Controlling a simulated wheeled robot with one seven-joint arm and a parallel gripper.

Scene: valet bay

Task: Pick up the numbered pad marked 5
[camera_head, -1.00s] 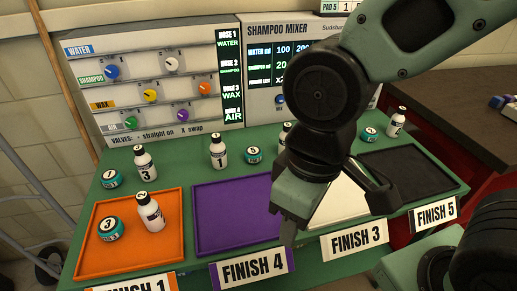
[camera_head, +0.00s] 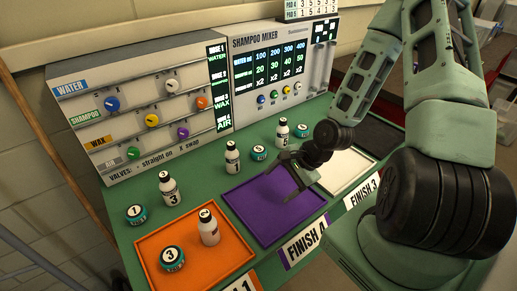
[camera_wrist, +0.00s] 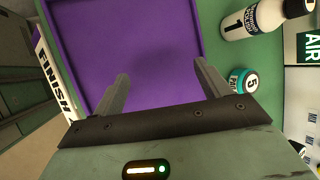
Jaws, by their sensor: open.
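The pad marked 5 (camera_head: 259,153) is a small teal disc with a white top, on the green table behind the purple tray (camera_head: 262,222), beside the bottle marked 1 (camera_head: 232,160). My gripper (camera_head: 290,178) is above the purple tray's right part. In the wrist view, my gripper (camera_wrist: 161,72) is open, its two fingers apart with only purple tray between them.
The orange tray (camera_head: 150,242) holds a pad marked 3 (camera_head: 172,258) and a bottle (camera_head: 208,228). A pad marked 1 (camera_head: 136,214) and a bottle marked 3 (camera_head: 168,188) stand behind it. Another bottle (camera_head: 281,133) and pad (camera_head: 301,130) stand right of pad 5. The shampoo mixer (camera_head: 275,75) backs the table.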

